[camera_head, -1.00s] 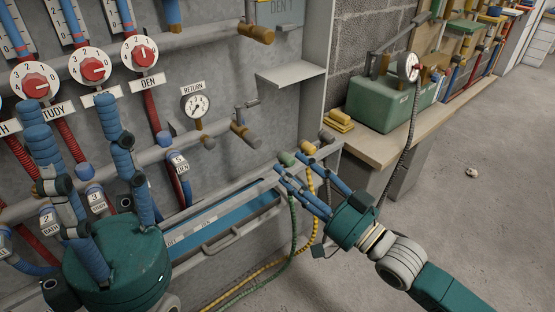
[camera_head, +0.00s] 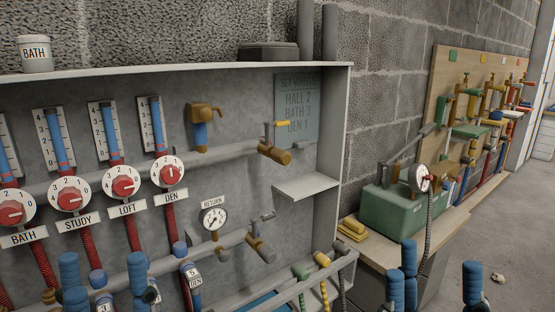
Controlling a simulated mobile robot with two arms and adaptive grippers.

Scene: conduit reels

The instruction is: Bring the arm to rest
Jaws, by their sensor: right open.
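My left gripper (camera_head: 105,276) shows at the bottom left, in front of the manifold. Its blue fingers point up and stand apart, with nothing seen between them. My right gripper (camera_head: 437,278) is at the bottom right, in front of the bench. Its blue fingers also point up, spread wide and empty. The palms and most of both arms are below the picture.
The manifold cabinet (camera_head: 340,66) has red dials (camera_head: 124,186), a return gauge (camera_head: 213,217) and a small shelf (camera_head: 306,187). Green and yellow hose ends (camera_head: 321,260) sit at its lower right. A green pump box (camera_head: 394,208) stands on the bench. Floor shows at the right.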

